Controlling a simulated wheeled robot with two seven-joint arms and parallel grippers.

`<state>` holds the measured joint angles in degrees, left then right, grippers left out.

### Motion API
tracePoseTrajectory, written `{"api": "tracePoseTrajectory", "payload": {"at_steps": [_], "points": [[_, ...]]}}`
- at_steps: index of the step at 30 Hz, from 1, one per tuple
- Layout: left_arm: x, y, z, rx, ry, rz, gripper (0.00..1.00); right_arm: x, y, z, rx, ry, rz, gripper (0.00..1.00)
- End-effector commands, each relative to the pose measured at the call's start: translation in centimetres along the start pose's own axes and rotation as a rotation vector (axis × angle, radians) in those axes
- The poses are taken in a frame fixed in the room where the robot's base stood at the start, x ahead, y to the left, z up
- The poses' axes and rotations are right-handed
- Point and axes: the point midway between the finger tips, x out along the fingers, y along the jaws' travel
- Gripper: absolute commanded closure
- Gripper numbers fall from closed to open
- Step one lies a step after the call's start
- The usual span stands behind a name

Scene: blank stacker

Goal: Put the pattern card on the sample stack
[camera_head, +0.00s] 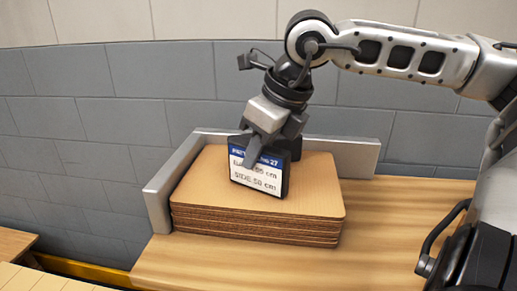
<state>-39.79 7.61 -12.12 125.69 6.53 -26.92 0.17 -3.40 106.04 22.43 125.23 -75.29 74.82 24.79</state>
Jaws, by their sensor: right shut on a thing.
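The pattern card (258,182) is a small dark-edged card with a blue header and white face with printed text. It stands nearly upright, tilted a little, over the top of the sample stack (313,187). The stack is a pile of several flat wooden boards with rounded corners. My right gripper (250,157) comes down from above and is shut on the card's upper part. The card's lower edge is at or just above the top board; I cannot tell whether it touches. My left gripper is not in view.
A grey metal corner fence (157,205) runs along the left and back of the stack. The wooden table (390,230) is clear to the right and in front. A grey block wall (70,120) stands behind. Another wooden surface (14,243) lies at lower left.

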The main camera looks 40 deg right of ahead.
Motion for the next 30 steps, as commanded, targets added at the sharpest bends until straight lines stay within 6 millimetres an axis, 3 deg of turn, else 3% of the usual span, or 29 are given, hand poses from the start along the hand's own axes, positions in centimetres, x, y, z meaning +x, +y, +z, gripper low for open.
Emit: {"api": "tracePoseTrajectory", "payload": {"at_steps": [5, 6, 8, 9, 21, 30], "points": [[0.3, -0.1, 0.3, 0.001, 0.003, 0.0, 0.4, 0.4, 0.0, -0.2, 0.0, -0.001, 0.0, 1.0], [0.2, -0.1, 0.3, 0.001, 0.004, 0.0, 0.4, 0.4, 0.0, -0.2, 0.001, 0.0, 0.0, 0.76], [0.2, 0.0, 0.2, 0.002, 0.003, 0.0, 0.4, 0.3, 0.0, -0.1, 0.001, 0.0, 0.0, 0.59], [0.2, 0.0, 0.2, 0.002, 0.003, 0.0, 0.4, 0.3, 0.0, -0.1, 0.001, 0.0, 0.0, 0.57], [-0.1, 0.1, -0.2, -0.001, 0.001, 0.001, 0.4, -0.7, 0.0, 0.1, 0.001, -0.004, -0.001, 0.57], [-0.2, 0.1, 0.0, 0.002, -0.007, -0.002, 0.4, -7.0, -0.1, 0.2, 0.001, -0.006, -0.002, 0.57]]}}
